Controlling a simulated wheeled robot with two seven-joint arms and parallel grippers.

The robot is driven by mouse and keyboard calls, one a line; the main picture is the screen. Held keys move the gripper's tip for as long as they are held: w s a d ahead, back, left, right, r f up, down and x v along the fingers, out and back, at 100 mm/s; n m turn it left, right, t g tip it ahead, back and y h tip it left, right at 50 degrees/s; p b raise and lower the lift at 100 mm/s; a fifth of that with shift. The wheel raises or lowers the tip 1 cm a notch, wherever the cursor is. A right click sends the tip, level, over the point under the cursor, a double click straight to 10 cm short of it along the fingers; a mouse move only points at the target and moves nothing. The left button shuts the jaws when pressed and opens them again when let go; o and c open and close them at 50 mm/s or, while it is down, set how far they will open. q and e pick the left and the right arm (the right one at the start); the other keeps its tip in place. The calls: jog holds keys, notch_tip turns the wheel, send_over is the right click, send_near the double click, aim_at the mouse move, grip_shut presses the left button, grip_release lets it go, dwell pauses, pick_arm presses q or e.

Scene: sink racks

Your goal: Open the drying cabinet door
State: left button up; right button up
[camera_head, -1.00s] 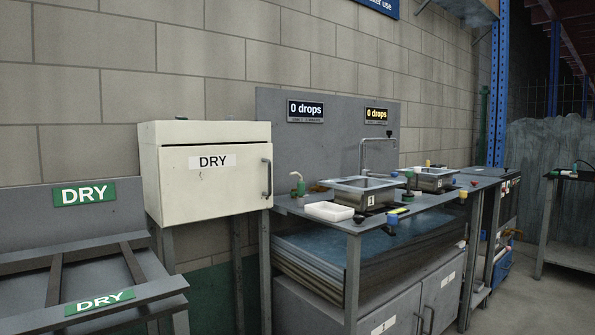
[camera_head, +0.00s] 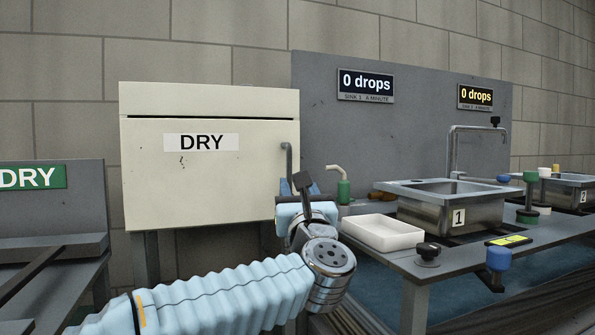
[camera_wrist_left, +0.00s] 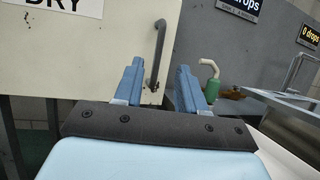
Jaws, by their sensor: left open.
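The cream drying cabinet (camera_head: 205,190) with a DRY label stands left of the sink bench, its door closed. Its grey bar handle (camera_head: 289,160) is at the door's right edge, its lower part hidden behind my left gripper in the head view. In the left wrist view the handle (camera_wrist_left: 157,50) runs down between the two blue fingers. My left gripper (camera_wrist_left: 158,85) is open, with a finger on either side of the handle's line; whether it touches cannot be told. It also shows in the head view (camera_head: 303,190). My right gripper is not in view.
The sink bench stands close on the right, with a white tray (camera_head: 382,233), sink 1 (camera_head: 450,210) and a green bottle (camera_head: 344,191) near my left wrist. A grey DRY rack (camera_head: 55,235) is at the left.

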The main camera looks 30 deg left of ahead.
aim_at(289, 161)
pick_arm(q)
jog(key=p+x, duration=0.3)
jog(key=x, duration=0.9)
jog(key=shift+s+d+r, duration=0.1)
jog(key=shift+r, duration=0.05)
jog(key=shift+w+a+r+p, duration=0.15)
jog(key=shift+w+a+p, duration=0.2)
jog(key=shift+w, duration=0.1)
grip_shut()
